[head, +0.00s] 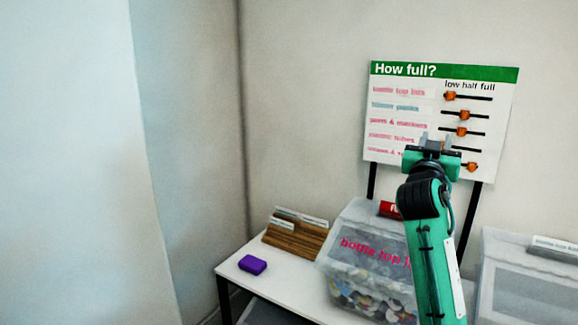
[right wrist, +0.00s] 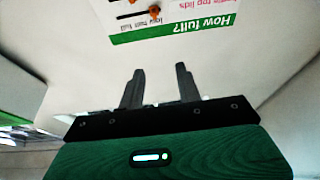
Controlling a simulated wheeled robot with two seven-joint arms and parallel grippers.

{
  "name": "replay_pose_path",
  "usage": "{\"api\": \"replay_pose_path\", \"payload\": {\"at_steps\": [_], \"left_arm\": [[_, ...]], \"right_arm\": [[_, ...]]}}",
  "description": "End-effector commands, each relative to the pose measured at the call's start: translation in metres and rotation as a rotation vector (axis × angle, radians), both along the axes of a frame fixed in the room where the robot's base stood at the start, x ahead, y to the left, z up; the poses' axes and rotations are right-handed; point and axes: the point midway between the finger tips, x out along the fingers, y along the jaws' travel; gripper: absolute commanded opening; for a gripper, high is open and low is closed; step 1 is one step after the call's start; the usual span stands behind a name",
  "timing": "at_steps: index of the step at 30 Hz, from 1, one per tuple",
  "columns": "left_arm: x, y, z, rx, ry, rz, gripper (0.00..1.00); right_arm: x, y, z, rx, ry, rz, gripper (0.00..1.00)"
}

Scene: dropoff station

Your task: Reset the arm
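My right arm is green and black and reaches up in front of the sign in the head view. Its gripper (head: 433,144) is in front of the lower right part of the "How full?" sign (head: 400,130), hiding some of its rows. In the right wrist view the gripper's two dark fingers (right wrist: 158,88) stand apart with nothing between them, and the sign (right wrist: 185,30) shows upside down beyond them. I cannot tell whether the gripper touches the sign. My left gripper is not in view.
A white table (head: 290,285) carries a purple block (head: 252,264), a wooden card holder (head: 290,238) and a clear bin of bottle tops (head: 350,280). Another clear bin (head: 520,295) stands at the right. Orange sliders (head: 465,115) sit on the sign. Walls close in behind and left.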

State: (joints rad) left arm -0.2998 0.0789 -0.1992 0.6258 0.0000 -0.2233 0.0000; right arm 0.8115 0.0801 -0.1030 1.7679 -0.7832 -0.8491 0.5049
Motion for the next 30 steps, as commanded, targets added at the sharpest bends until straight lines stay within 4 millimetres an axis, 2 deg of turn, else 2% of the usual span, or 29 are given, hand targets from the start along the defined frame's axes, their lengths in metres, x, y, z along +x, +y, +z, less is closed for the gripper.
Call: {"api": "replay_pose_path", "payload": {"at_steps": [8, 11, 14, 17, 21, 23, 27, 30], "left_arm": [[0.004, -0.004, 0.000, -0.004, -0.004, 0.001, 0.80], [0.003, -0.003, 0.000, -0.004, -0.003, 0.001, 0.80], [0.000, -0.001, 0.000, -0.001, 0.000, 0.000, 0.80], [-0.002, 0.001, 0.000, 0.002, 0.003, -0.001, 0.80], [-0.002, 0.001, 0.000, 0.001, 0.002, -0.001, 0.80], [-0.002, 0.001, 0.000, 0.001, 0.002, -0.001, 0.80], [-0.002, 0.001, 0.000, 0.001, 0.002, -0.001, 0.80], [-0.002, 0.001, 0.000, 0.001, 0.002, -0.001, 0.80]], "right_arm": [[-0.006, 0.001, -0.065, 0.029, 0.117, 0.017, 0.35], [-0.011, 0.003, -0.095, 0.043, 0.174, 0.026, 0.35], [-0.020, 0.005, -0.133, 0.059, 0.248, 0.038, 0.35], [-0.035, 0.008, -0.183, 0.079, 0.348, 0.056, 0.35], [-0.068, 0.015, -0.258, 0.113, 0.511, 0.090, 0.35], [-0.085, 0.019, -0.289, 0.125, 0.583, 0.106, 0.35], [-0.130, 0.029, -0.354, 0.153, 0.749, 0.149, 0.35], [-0.168, 0.037, -0.396, 0.173, 0.869, 0.183, 0.35]]}}
